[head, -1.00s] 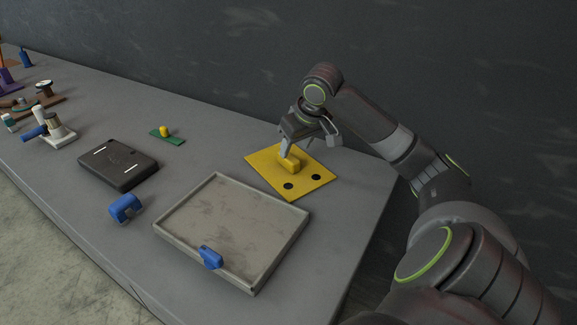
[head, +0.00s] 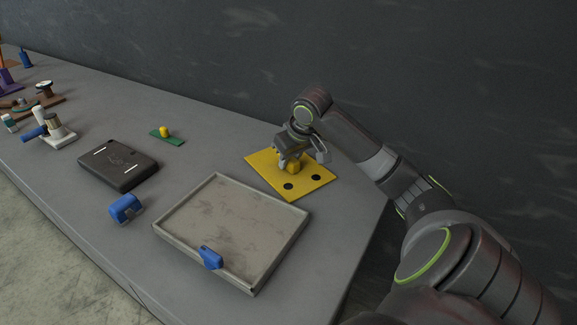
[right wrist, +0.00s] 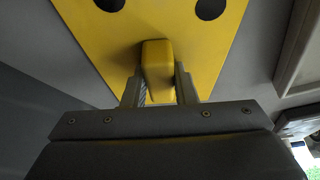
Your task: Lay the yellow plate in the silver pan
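The yellow plate (head: 262,165) lies flat on the table behind the silver pan. It has dark round spots and a raised yellow handle (head: 294,166). My right gripper (head: 288,163) is down at the handle. In the right wrist view the two fingers (right wrist: 160,88) stand one on each side of the handle (right wrist: 157,62), with narrow gaps, and look open. The silver pan (head: 168,236) is a shallow, empty rectangular tray in front of the plate, with a blue handle piece (head: 211,257) at its near rim. My left gripper is not in view.
A blue clip-like piece (head: 125,208) stands left of the pan. A black case (head: 118,163) and a green plate with a yellow knob (head: 167,136) lie farther left. More parts crowd the far left. A dark wall rises behind the table.

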